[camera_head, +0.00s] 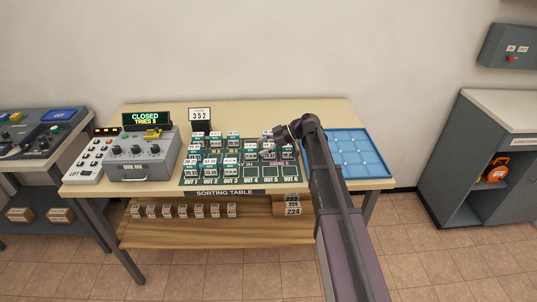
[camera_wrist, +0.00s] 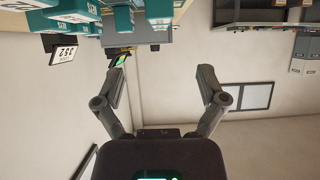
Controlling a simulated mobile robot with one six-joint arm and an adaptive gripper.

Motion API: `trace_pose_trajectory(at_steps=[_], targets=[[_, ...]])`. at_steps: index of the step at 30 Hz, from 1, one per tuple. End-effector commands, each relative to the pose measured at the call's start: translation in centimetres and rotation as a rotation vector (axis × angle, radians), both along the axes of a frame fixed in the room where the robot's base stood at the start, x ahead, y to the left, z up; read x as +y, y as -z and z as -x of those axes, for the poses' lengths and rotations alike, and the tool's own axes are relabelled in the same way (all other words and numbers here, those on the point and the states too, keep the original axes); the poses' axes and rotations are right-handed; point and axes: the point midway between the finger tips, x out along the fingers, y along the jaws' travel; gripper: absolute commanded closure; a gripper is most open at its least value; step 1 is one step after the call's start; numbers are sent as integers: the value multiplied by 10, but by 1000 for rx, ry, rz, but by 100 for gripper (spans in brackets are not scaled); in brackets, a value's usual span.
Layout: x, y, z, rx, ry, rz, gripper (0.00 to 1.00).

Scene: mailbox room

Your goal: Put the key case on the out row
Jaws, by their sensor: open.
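The sorting mat (camera_head: 240,181) is dark green and lies on the sorting table. Its front edge is the out row, with spots labelled OUT 1 to OUT 6. Several teal cases with white number labels (camera_head: 210,167) stand on the mat; some are in the OUT 1 to OUT 3 columns near the front. I cannot tell which one is the key case. My gripper (camera_head: 273,145) is over the right part of the mat and hides some of it. In the wrist view my gripper (camera_wrist: 163,75) is open, with nothing between its fingers. Teal cases (camera_wrist: 75,10) show at that view's upper left.
A number display reading 352 (camera_head: 200,115) stands behind the mat. A grey console (camera_head: 143,155) with a CLOSED sign is to the left. A blue tray (camera_head: 358,150) lies to the right. Small cases (camera_head: 185,211) and a stack of boxes (camera_head: 292,205) sit on the lower shelf.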

Motion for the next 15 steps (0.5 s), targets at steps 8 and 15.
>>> trace_pose_trajectory(at_steps=[8, 15], targets=[[-4, 13, 25, 108, 61, 83, 9], [-19, 43, 80, 351, 254, 286, 9]])
